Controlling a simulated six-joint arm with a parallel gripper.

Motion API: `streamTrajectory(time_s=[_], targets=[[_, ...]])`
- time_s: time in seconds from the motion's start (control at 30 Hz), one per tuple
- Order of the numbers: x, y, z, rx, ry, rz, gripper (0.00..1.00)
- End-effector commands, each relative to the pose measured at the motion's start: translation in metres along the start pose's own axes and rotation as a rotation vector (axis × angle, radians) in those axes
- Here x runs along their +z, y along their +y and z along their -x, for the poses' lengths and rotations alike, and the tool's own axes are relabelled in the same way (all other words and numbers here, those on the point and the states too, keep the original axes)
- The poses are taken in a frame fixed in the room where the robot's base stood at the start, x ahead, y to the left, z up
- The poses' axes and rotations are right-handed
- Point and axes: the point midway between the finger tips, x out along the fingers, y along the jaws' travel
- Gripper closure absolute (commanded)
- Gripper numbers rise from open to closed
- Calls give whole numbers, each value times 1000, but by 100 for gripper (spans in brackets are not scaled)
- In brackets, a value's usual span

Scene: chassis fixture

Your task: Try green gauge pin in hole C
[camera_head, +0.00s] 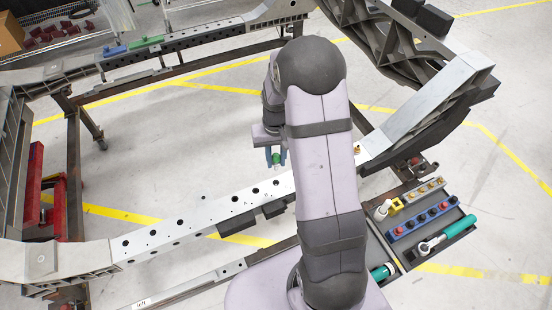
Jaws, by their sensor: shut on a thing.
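My gripper (275,162) hangs left of my arm, over the near chassis rail (190,229), with its blue fingers pointing down. It is shut on the green gauge pin (277,158), whose green part shows between the fingers. The pin appears to be above the rail's top face, apart from it, but the exact gap is hard to judge. Several dark holes run along the rail's light top face. I cannot read any hole letters, so I cannot tell which is hole C. My arm hides part of the rail to the right.
A tool tray at the lower right holds a blue rack (425,221) of red and dark pins, a row of brass-coloured pieces (425,189) and a green-handled tool (457,228). Dark blocks (238,223) sit along the rail's front side. The far rail (190,44) carries blue and green pieces.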

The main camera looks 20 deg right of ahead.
Motion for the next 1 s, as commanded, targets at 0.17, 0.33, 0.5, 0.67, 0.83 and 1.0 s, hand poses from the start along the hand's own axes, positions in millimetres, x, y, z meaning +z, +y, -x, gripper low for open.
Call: streamTrajectory(time_s=[0.17, 0.33, 0.5, 0.67, 0.83, 1.0], targets=[[0, 0, 11, 0, 1, 0, 100], [0, 0, 20, 0, 1, 0, 100], [0, 0, 29, 0, 1, 0, 100], [0, 0, 38, 0, 1, 0, 100], [0, 0, 47, 0, 1, 0, 100], [0, 0, 56, 0, 1, 0, 100]])
